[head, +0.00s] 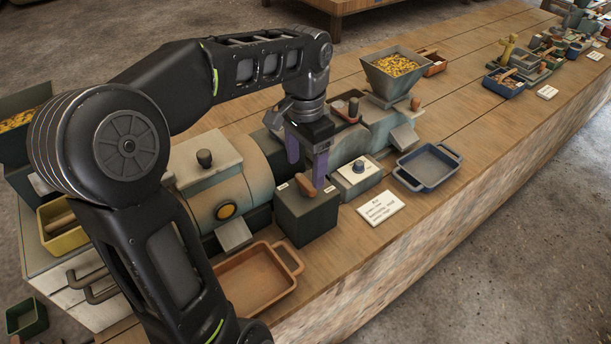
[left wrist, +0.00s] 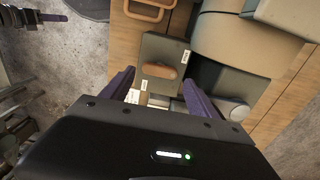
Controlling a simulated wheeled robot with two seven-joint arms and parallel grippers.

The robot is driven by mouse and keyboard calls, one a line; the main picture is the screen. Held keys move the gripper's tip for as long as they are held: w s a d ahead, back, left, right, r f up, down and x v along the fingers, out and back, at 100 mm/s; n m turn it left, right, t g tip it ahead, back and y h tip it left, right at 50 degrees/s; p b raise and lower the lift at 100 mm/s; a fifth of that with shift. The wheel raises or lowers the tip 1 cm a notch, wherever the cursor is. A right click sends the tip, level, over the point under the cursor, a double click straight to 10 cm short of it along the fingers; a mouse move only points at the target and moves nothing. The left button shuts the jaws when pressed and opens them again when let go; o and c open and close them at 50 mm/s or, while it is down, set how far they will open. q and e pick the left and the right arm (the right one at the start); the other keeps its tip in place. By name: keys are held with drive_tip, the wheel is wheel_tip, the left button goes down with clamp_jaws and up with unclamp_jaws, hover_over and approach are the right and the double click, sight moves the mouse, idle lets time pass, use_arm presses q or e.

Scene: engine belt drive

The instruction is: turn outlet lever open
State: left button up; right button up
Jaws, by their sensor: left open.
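A brown lever (head: 291,184), which I take for the outlet lever, sits on top of a dark box (head: 306,215) at the front of the bench. It also shows in the left wrist view (left wrist: 159,71), with a small white label near it on the box top. My left gripper (head: 306,167) points down over the box with its purple fingers apart. In the left wrist view the lever lies in line with the gap between the fingers (left wrist: 158,80). The gripper is open and empty, and a finger hides part of the lever in the head view.
A pale machine drum (head: 222,185) stands left of the box. A small white-topped control box (head: 358,178) stands close on its right. An orange tray (head: 256,283) lies in front, a blue tray (head: 428,168) to the right. A written card (head: 380,208) lies near the bench edge.

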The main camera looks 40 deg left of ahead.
sight(306, 181)
use_arm(q)
drive_tip(key=shift+f, duration=2)
drive_tip(key=c, duration=1.1)
